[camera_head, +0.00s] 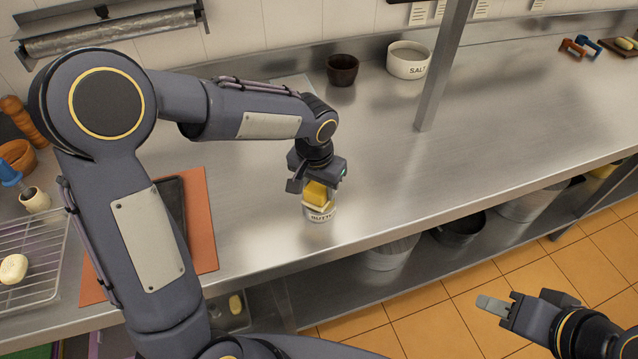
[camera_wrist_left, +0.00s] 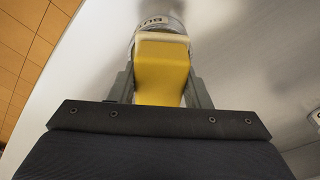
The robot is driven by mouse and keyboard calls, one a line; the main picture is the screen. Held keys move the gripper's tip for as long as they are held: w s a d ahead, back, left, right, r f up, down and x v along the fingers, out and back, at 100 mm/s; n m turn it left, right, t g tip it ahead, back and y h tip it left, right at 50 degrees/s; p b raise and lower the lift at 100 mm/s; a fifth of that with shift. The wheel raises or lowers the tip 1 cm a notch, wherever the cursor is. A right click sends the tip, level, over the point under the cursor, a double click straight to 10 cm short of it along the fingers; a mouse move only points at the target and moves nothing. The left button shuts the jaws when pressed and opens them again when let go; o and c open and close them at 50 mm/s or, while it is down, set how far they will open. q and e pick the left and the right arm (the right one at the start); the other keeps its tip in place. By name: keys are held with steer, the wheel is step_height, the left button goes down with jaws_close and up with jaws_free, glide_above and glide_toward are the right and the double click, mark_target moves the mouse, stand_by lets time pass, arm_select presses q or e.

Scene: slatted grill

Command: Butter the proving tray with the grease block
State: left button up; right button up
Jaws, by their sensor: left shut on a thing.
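My left gripper (camera_head: 316,186) is shut on the yellow grease block (camera_head: 318,194), above the glass tub labelled BUTT… (camera_head: 320,215). In the left wrist view the yellow block (camera_wrist_left: 162,72) sits between both fingers, with a pale far end in front of the tub (camera_wrist_left: 160,20). I cannot tell if it touches the tub's contents. A dark tray (camera_head: 174,200), probably the proving tray, lies on an orange mat (camera_head: 203,225) at the left, mostly hidden behind my left arm. My right gripper (camera_head: 510,308) hangs over the floor at lower right; its jaw gap is unclear.
A wire rack (camera_head: 35,245) with a pale roll (camera_head: 13,268) is at the far left. A dark bowl (camera_head: 342,69) and a salt crock (camera_head: 408,60) stand at the back. A metal post (camera_head: 444,70) rises from the counter. The counter right of the tub is clear.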

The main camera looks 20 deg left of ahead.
arm_select(q)
steer(key=shift+s+f+b, duration=0.1)
steer(key=shift+f+b, duration=0.35)
steer(key=shift+f, duration=0.05)
stand_by(1.8)
steer(key=shift+r+p, duration=2.6)
steer(key=shift+r, duration=1.1)
steer(key=shift+f, duration=0.1)
